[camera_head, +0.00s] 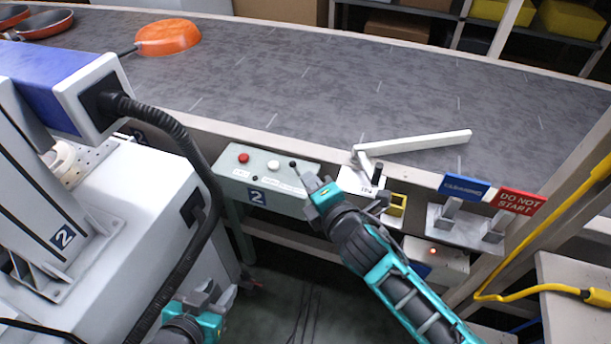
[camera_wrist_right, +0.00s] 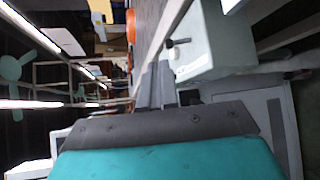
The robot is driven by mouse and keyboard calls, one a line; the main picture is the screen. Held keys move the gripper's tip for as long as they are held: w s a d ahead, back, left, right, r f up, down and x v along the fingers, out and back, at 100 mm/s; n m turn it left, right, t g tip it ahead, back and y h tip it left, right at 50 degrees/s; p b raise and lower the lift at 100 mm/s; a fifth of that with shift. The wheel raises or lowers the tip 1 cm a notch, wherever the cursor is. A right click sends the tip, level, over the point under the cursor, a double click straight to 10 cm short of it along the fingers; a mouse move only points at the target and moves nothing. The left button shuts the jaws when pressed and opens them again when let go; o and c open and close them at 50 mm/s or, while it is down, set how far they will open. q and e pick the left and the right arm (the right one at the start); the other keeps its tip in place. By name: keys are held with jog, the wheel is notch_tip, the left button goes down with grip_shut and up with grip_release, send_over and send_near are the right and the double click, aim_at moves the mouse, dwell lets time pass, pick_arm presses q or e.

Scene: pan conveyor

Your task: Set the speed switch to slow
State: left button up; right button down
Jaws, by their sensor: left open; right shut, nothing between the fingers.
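The control box (camera_head: 232,180) is pale green-grey, with a red button (camera_head: 243,158), a white button (camera_head: 273,166) and a small black lever (camera_head: 293,164) at its right end. The lever is probably the speed switch; its label is too small to read. My right gripper (camera_head: 308,180) is shut and empty, close beside the lever; I cannot tell whether they touch. In the right wrist view the shut fingers (camera_wrist_right: 156,85) point toward the box (camera_wrist_right: 208,40), with a dark lever (camera_wrist_right: 178,43) just beyond their tips. My left gripper (camera_head: 222,297) is open and empty, low in front.
The grey conveyor (camera_head: 330,90) runs behind the box, with an orange pan (camera_head: 168,37) at the far left. A white bar (camera_head: 420,142) lies over its near edge. A white machine (camera_head: 120,220) stands left. Blue (camera_head: 465,188) and red (camera_head: 522,201) signs stand right.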

pick_arm(q)
jog(key=shift+w+r+p, duration=0.45)
jog(key=shift+w+r, duration=0.05)
jog(key=shift+r, duration=0.1)
pick_arm(e)
jog(key=r+v, duration=0.1)
jog(key=v, duration=0.6)
jog(key=shift+s+r, duration=0.15)
jog(key=shift+r, duration=0.05)
pick_arm(q)
jog(key=shift+s, duration=0.1)
pick_arm(e)
jog(key=shift+a, duration=0.1)
pick_arm(q)
jog(key=shift+s+f, duration=0.1)
jog(key=shift+f, duration=0.05)
pick_arm(e)
jog(key=s+d+f+m+g+h, duration=0.1)
jog(key=s+d+f+m, duration=0.4)
jog(key=m, duration=0.6)
jog(key=s+d+f+m+g+h, duration=0.1)
jog(key=s+d+f+m+h, duration=0.2)
jog(key=s+d+f+m, duration=0.3)
jog(key=d+f+m, duration=0.2)
jog(key=d+m, duration=0.2)
jog(key=m, duration=0.2)
jog(key=shift+f+m+g+h, duration=0.25)
jog(key=shift+m+g+h, duration=0.05)
